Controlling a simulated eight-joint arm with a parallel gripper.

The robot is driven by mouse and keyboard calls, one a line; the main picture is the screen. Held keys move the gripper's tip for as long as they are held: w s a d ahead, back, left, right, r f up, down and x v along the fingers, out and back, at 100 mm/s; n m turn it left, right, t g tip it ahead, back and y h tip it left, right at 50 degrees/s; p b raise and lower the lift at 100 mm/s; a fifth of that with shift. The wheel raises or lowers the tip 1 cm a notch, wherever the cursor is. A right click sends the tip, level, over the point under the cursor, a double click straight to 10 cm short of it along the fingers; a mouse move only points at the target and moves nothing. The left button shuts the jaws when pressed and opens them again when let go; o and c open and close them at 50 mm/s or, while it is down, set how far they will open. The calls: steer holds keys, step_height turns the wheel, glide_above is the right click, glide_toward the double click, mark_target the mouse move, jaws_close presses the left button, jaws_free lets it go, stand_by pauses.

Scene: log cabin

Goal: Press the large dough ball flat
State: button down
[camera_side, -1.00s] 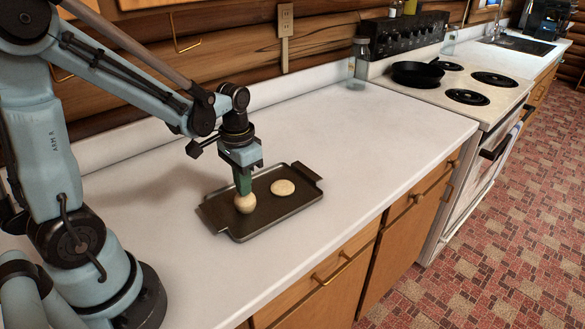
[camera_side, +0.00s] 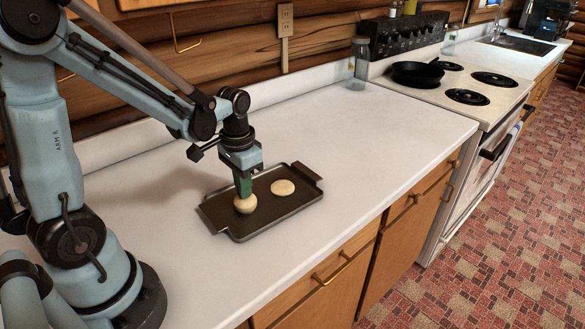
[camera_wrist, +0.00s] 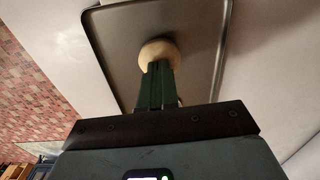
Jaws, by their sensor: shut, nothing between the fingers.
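A round, pale dough ball (camera_side: 245,205) sits on the left part of a dark tray (camera_side: 270,226) on the white counter. A flat, pale dough disc (camera_side: 283,187) lies on the tray to its right. My gripper (camera_side: 243,190) has green fingers, shut and pointing down, with the tips at the top of the ball. The ball still looks rounded. In the wrist view the ball (camera_wrist: 157,52) shows beyond the fingertips (camera_wrist: 159,68), which hide part of it. The flat disc is hidden there.
The tray has raised rims and a handle at each end. A glass jar (camera_side: 359,62) stands at the back of the counter, beside a stove with a black pan (camera_side: 417,72). The counter (camera_side: 385,130) right of the tray is clear.

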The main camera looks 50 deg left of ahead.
mark_target(246, 202)
steer(key=shift+f, duration=1.05)
stand_by(1.6)
steer(key=shift+r, duration=3.5)
steer(key=s+d+r+t, duration=0.2)
steer(key=d+r+t, duration=0.3)
steer(key=d+t, duration=0.2)
steer(key=shift+s, duration=0.15)
